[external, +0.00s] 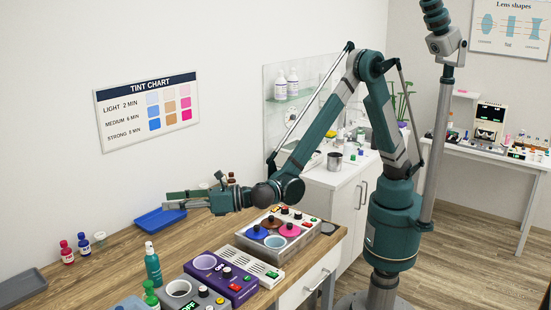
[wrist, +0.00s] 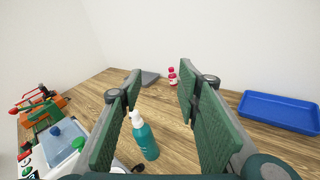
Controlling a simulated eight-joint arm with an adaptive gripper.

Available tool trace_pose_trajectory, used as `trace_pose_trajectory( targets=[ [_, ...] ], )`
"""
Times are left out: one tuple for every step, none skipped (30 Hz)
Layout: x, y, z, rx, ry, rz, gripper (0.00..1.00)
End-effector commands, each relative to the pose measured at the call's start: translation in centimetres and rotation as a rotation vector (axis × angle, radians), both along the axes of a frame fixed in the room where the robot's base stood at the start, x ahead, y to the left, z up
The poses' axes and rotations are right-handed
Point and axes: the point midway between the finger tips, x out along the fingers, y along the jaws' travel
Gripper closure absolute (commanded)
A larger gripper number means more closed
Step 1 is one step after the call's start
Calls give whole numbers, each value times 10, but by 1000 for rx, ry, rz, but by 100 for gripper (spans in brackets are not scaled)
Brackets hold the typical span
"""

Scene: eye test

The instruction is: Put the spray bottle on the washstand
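A teal spray bottle (external: 153,265) with a white nozzle stands upright on the wooden counter, near its front. It also shows in the wrist view (wrist: 146,140), low and left of centre, apart from my fingers. My gripper (external: 167,200) is held above the counter, beyond the bottle in the external view, pointing left. In the wrist view (wrist: 160,88) its two green pads are wide apart with nothing between them. A white cabinet (external: 335,205) behind the counter, with a steel cup and small items on top, may be the washstand; no basin is clearly visible.
A blue tray (external: 158,220) lies under my gripper. Red, blue and white small bottles (external: 67,252) and a grey tray (external: 22,286) are at the left.

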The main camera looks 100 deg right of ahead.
Motion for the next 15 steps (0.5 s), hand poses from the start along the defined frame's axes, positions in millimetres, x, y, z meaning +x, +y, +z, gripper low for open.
trace_pose_trajectory(
  targets=[
    [4, 15, -6, -39, -11, 16, 67],
    [5, 22, -9, -62, -17, 24, 67],
    [7, 32, -12, -92, -25, 35, 67],
    [8, 39, -15, -112, -31, 42, 67],
    [8, 45, -17, -132, -37, 49, 67],
    [9, 52, -20, -156, -43, 56, 67],
    [10, 57, -23, -171, -47, 61, 67],
    [10, 61, -24, -185, -52, 66, 67],
    [11, 66, -26, -202, -56, 71, 67],
    [11, 69, -28, -211, -59, 74, 67],
    [12, 71, -29, -219, -61, 77, 67],
    [12, 74, -30, -228, -64, 80, 67],
    [12, 76, -30, -233, -66, 81, 67],
    [12, 77, -30, -237, -67, 83, 67],
    [12, 77, -31, -240, -68, 84, 67]
  ],
)
